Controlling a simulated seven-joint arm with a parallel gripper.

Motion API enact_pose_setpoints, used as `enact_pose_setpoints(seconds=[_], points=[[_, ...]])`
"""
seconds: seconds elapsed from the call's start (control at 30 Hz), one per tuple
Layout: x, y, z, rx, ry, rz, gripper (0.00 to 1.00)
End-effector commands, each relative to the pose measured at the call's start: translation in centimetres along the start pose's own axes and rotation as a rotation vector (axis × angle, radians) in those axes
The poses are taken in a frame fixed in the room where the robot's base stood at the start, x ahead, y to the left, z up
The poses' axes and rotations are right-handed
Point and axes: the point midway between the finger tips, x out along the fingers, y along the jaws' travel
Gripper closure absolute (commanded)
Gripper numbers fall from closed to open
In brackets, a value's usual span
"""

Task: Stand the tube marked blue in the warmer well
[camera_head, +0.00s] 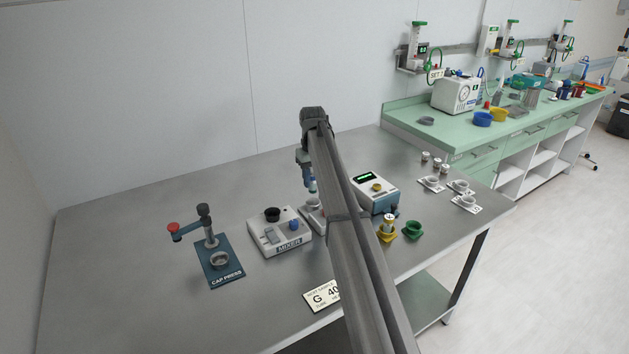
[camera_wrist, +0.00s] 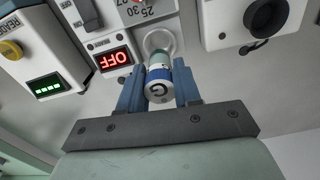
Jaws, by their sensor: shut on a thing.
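In the wrist view my gripper (camera_wrist: 158,90) is shut on a tube (camera_wrist: 157,76) with a blue band, a pale green part beyond it and a white end marked G. The warmer (camera_wrist: 112,48) has a red OFF display and a round pale well (camera_wrist: 159,42). The tube's far end lines up with the well's near side; I cannot tell whether it has entered. In the head view my gripper (camera_head: 309,184) is just above the warmer (camera_head: 310,214), which my arm partly hides.
The mixer (camera_head: 280,236) stands left of the warmer, and the cap press (camera_head: 221,262) farther left. A device with a green display (camera_head: 376,194) is close on the right. A yellow holder (camera_head: 387,238) with a tube and a green holder (camera_head: 412,231) stand in front of it.

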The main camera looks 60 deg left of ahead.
Motion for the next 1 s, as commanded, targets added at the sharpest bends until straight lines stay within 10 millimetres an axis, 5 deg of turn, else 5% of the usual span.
enact_pose_setpoints(seconds=[0.63,1.0], points=[[4.8,0.0,0.1,-0.001,-0.001,0.0,0.97],[5.6,0.0,0.1,-0.001,0.0,0.0,0.97]])
